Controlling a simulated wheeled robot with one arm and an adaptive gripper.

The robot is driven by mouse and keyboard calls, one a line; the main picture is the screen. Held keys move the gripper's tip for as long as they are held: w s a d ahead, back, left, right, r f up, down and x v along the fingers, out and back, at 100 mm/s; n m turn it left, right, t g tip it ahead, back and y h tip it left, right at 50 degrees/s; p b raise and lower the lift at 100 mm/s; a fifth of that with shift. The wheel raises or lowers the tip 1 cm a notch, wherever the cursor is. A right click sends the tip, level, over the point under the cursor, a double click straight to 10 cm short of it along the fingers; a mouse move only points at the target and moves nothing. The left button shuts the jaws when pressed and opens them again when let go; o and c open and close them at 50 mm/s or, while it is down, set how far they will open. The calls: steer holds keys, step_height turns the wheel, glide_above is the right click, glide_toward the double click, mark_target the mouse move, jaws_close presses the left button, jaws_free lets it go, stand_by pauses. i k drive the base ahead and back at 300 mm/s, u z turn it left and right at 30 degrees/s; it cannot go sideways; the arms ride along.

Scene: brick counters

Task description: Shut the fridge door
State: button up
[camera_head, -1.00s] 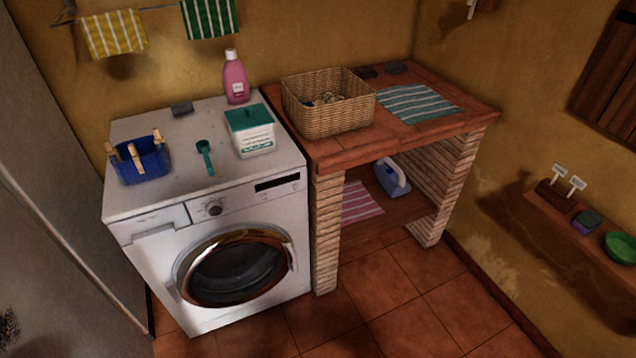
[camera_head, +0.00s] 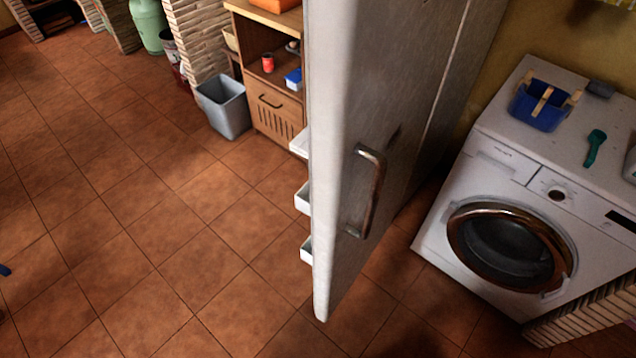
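The fridge door (camera_head: 345,130) stands open in the middle of the head view. It is pale grey and scuffed, and I see its outer face at a steep angle. A worn metal bar handle (camera_head: 370,192) is on that face. White door shelves (camera_head: 303,197) stick out on its inner side, to the left. The inside of the fridge is hidden. My gripper is not in view.
A white washing machine (camera_head: 480,215) stands right of the door, with a blue peg basket (camera_head: 541,106) on top. A grey bin (camera_head: 224,106) and a wooden cabinet (camera_head: 275,122) stand behind left. The tiled floor (camera_head: 150,215) at left is clear.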

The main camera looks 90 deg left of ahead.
mark_target(375, 70)
steer(key=u, duration=0.1)
steer(key=k, duration=1.3)
steer(key=u, duration=2.4)
steer(key=i, duration=0.35)
steer(key=z, duration=0.15)
